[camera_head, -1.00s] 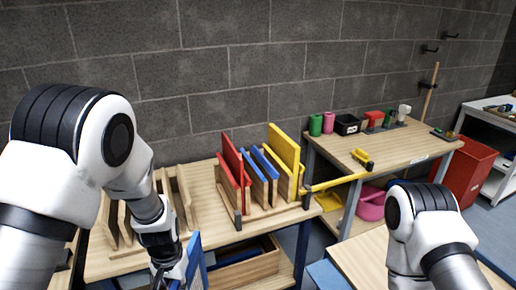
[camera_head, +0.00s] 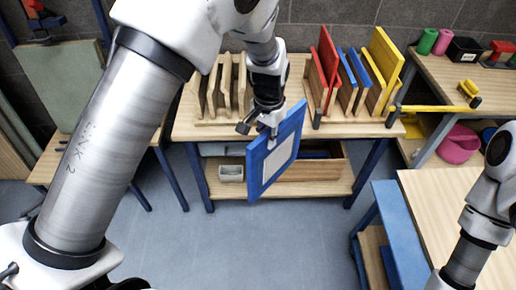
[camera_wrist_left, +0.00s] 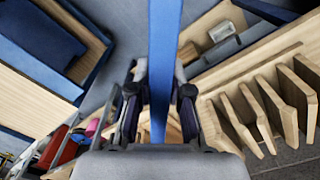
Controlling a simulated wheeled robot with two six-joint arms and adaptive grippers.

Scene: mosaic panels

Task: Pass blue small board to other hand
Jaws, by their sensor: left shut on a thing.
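The blue small board (camera_head: 277,155) has a pale square panel on its face and hangs tilted in front of the wooden rack table in the head view. My left gripper (camera_head: 268,128) is shut on its upper edge and holds it in the air. In the left wrist view the board (camera_wrist_left: 163,60) shows edge-on between the two fingers of the left gripper (camera_wrist_left: 158,95). My right arm stands at the right edge of the head view; its gripper is out of the picture.
The table (camera_head: 290,126) behind carries a rack of bare wooden slots and red, blue and yellow boards (camera_head: 385,60). A second wooden table (camera_head: 460,215) with a blue side panel is at the right. Open floor (camera_head: 250,250) lies below the held board.

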